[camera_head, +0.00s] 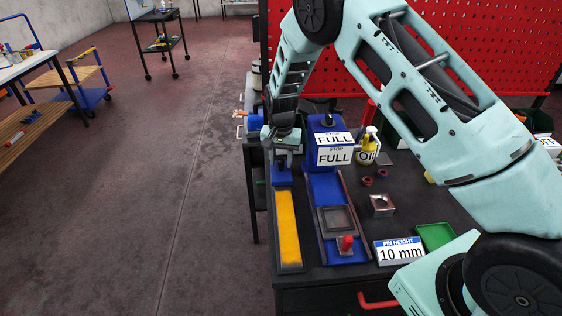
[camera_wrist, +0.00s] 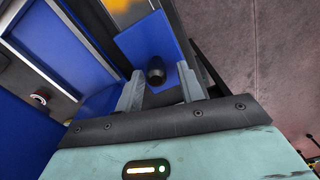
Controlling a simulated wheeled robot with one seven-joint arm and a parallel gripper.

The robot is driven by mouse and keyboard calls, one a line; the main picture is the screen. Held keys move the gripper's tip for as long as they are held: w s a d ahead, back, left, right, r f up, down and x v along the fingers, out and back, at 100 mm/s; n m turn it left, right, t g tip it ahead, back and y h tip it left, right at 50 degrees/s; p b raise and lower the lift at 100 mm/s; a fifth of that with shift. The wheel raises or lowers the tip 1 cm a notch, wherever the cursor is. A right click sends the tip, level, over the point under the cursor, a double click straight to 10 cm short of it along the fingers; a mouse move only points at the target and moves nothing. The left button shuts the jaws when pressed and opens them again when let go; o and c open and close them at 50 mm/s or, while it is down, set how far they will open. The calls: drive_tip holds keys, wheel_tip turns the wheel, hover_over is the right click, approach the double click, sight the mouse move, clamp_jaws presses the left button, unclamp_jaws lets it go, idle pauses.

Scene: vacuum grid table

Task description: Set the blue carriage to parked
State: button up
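A blue block (camera_head: 281,176), which appears to be the blue carriage, sits at the far end of a yellow strip (camera_head: 289,228). In the wrist view it is a blue plate (camera_wrist: 146,38) with a dark round knob (camera_wrist: 156,71). My gripper (camera_head: 283,158) is directly over this block, pointing down. In the wrist view my gripper (camera_wrist: 160,82) has its two grey fingers apart, with the knob seen between their tips. I see no finger touching the knob, and its depth relative to the tips is hard to judge. No parked marking is legible.
To the right stands a blue post with STOP FULL signs (camera_head: 334,146), above a blue track with a dark square frame (camera_head: 338,220) and red knob (camera_head: 346,243). A "10 mm" sign (camera_head: 399,251), metal block (camera_head: 381,205), green tray (camera_head: 435,235) and yellow oil can (camera_head: 367,150) share the table.

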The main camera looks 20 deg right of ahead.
sight(281, 158)
drive_tip(key=shift+s+f, duration=0.1)
drive_tip(key=shift+a+r, duration=0.1)
drive_tip(key=shift+r, duration=0.3)
wheel_tip(281, 158, up, 17)
drive_tip(key=b, duration=0.4)
drive_tip(key=shift+f, duration=0.15)
drive_tip(key=s+a+r+n+y, duration=0.1)
drive_tip(key=s+a+n, duration=0.3)
drive_tip(key=s+a, duration=0.5)
drive_tip(key=s+a+r+n, duration=0.1)
drive_tip(key=s+a+n, duration=0.3)
drive_tip(key=s, duration=0.9)
drive_tip(key=s+f+n, duration=0.2)
drive_tip(key=s+n, duration=0.4)
drive_tip(key=s, duration=1)
drive_tip(key=shift+s+d+f, duration=0.2)
drive_tip(key=shift+s+d, duration=0.15)
drive_tip(key=shift+s, duration=0.05)
